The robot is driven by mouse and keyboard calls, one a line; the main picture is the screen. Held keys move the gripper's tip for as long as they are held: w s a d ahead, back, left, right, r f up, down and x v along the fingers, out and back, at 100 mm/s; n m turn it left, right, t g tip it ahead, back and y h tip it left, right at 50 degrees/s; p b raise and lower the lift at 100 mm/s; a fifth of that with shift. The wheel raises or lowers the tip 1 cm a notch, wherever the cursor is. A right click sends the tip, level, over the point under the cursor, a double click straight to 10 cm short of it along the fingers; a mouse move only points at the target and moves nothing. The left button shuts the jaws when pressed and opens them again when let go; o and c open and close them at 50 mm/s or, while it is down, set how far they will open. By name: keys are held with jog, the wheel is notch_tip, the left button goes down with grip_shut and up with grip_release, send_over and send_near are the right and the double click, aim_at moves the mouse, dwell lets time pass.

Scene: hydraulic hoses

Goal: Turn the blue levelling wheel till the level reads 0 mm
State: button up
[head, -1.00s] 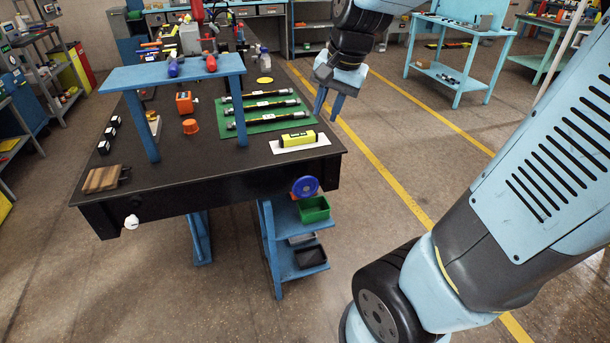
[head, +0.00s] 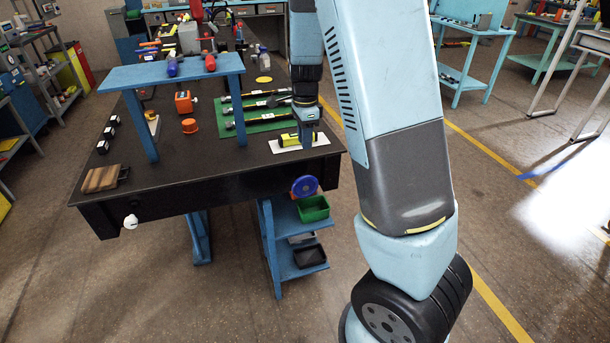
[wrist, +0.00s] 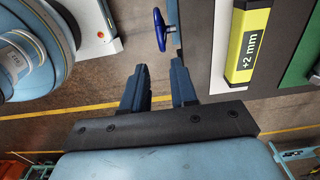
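The blue levelling wheel (head: 305,186) is on the front edge of the black bench, near its right corner. In the wrist view the wheel (wrist: 160,30) shows nearly edge-on, beyond my fingertips. The yellow level (head: 296,140) lies on a white plate on the bench top. In the wrist view the level (wrist: 249,42) reads +2 mm. My gripper (head: 307,136) is at the bench's right end, overlapping the level's right end in the head view. In the wrist view my gripper (wrist: 158,78) is open, with nothing between its fingers, apart from the wheel.
A green bin (head: 314,208) sits on the blue shelf unit below the wheel. A green mat (head: 258,115) with black hoses lies behind the level. A blue raised shelf (head: 175,73) stands on the bench to the left. The floor right of the bench is clear.

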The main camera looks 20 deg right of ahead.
aim_at(305, 176)
notch_tip(305, 176, down, 14)
jog(key=shift+r, duration=0.1)
dwell(0.5)
jog(key=shift+c, duration=0.2)
grip_shut()
